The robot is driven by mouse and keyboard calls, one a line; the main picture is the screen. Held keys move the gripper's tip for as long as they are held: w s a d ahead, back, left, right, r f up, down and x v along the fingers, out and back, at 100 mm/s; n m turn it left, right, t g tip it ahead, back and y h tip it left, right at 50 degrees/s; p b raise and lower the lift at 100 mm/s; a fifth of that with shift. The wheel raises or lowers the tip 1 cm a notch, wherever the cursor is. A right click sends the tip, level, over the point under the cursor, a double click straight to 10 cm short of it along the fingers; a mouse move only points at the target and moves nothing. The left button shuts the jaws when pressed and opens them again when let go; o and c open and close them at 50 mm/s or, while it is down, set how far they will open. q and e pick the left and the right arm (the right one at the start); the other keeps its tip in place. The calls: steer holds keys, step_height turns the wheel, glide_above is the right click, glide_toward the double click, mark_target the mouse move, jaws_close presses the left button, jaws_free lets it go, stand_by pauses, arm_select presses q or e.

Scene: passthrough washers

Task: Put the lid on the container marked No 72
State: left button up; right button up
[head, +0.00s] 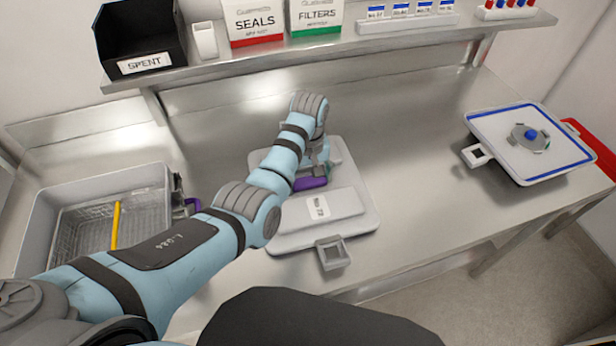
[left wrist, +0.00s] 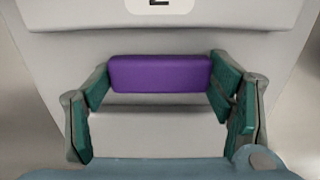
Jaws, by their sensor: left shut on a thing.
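A pale grey, flat, rounded piece (head: 350,178) lies at mid-bench. It has a raised panel with a white label (head: 320,207) that appears to read No 72, and a square grey loop (head: 332,254) at its front. I cannot tell whether it is a lid alone or a lid over a container. My left gripper (head: 317,178) is shut on a purple bar handle (head: 309,184) behind the panel. In the left wrist view the purple handle (left wrist: 160,73) sits between the green-padded fingers, close above the grey surface. My right gripper is out of view.
At left stands a grey bin (head: 50,215) with a wire basket and yellow bar (head: 116,225). At right is a white-topped tray (head: 490,125) with a blue border and round blue-knobbed fitting (head: 530,135), beside a red item (head: 592,150). A shelf (head: 330,50) overhangs behind. Bench right of centre is clear.

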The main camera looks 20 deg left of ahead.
arm_select(q)
steer(key=shift+f, duration=0.5)
stand_by(0.4)
steer(key=o, duration=2)
steer(key=shift+s, duration=0.1)
step_height(320, 180, up, 5)
steer(key=p, duration=0.6)
steer(key=shift+r, duration=1)
